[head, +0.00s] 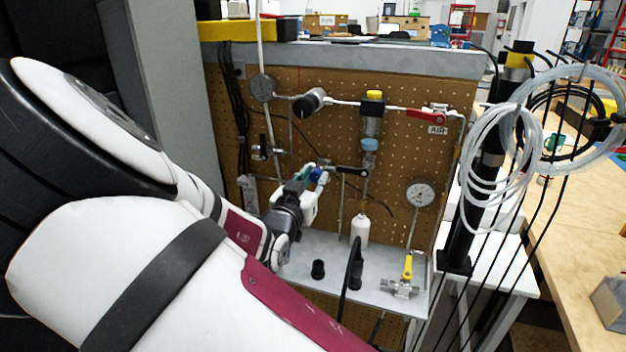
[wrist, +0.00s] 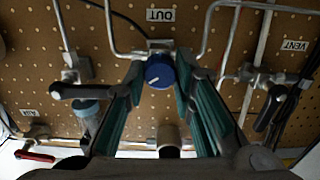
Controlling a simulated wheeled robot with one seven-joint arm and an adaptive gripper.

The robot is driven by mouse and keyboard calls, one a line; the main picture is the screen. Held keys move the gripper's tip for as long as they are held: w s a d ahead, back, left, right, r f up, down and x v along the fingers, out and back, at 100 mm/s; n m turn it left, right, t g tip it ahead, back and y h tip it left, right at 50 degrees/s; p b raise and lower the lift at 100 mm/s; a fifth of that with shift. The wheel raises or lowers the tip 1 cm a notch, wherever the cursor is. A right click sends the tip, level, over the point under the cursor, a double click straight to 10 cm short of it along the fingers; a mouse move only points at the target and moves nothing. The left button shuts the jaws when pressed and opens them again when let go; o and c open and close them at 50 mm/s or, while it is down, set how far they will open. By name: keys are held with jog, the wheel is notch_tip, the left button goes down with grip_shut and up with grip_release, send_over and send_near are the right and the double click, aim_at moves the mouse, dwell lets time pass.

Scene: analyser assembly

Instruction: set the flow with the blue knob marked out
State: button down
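The blue knob (wrist: 159,73) is a round cap with a pale pointer mark, fixed at the pegboard below the OUT label (wrist: 160,15) in the wrist view. The label reads upside down there. My gripper (wrist: 160,64) is open, with its teal fingers on either side of the knob. The fingertips are close to the knob's sides; I cannot tell whether either touches.
Black-handled valves stand left (wrist: 80,91) and right (wrist: 268,108) of the fingers in the wrist view, the right one near the VENT label (wrist: 295,45). Metal tubes run around the knob.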

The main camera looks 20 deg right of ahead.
jog(key=shift+s+r+n+p, duration=0.15)
jog(key=shift+n+p, duration=0.55)
jog(key=shift+p, duration=0.7)
jog(key=shift+n+p, duration=1)
jog(key=shift+p, duration=0.05)
jog(key=c, duration=1.3)
grip_release()
jog(key=shift+c, duration=0.2)
jog(key=shift+a, duration=0.1)
jog(key=v, duration=1.1)
jog(key=shift+s+a, duration=0.2)
jog(key=shift+s, duration=0.05)
